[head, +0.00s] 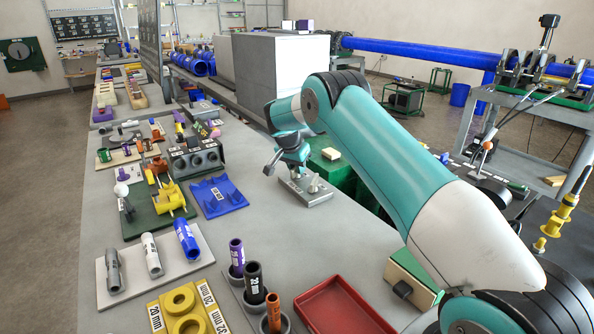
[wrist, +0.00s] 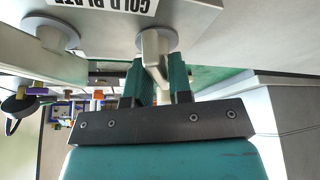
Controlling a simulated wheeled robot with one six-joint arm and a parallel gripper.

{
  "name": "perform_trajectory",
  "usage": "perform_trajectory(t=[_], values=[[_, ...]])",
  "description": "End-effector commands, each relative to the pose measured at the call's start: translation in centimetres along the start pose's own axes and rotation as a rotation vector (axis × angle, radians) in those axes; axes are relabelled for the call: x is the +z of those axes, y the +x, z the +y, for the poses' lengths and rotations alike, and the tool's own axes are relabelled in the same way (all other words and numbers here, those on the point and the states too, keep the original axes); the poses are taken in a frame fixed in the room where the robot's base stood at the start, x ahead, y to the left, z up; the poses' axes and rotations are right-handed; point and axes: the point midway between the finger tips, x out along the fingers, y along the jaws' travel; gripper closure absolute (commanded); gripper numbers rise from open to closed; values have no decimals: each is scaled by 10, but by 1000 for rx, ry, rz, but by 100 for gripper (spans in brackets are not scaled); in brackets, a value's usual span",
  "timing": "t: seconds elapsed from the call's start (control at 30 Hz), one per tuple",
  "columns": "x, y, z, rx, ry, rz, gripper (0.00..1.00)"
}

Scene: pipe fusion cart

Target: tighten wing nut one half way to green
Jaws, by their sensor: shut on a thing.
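The grey plate (head: 318,198) lies at the right edge of the long bench, beneath my gripper (head: 291,168). In the wrist view, its pale face (wrist: 208,22) has an upside-down label, partly cut off, that appears to read "COLD PLATE". My gripper (wrist: 156,78) has its two green fingers on either side of a pale wing nut (wrist: 152,46) and is shut on it. The nut stands on a round grey washer. A second round washer with a stem (wrist: 50,34) is on the same plate, to the left. No green mark can be made out at the nut.
A blue stand (head: 218,197) and a green tray with yellow clamps (head: 160,210) lie left of the plate. A red tray (head: 345,308) is at the front. A large grey box (head: 280,75) stands behind my arm. Bare bench lies between the plate and the blue stand.

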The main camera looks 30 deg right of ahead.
Motion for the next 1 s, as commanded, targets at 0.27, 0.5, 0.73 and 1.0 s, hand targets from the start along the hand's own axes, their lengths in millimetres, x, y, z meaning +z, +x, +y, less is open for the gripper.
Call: perform_trajectory(t=[0.27, 0.5, 0.73, 1.0], values=[[0, -1, 0, 59, 150, 1, 100], [0, -1, 0, 59, 147, 1, 74], [0, 0, 0, 58, 146, 1, 62], [0, -16, -2, 55, 144, 2, 62]])
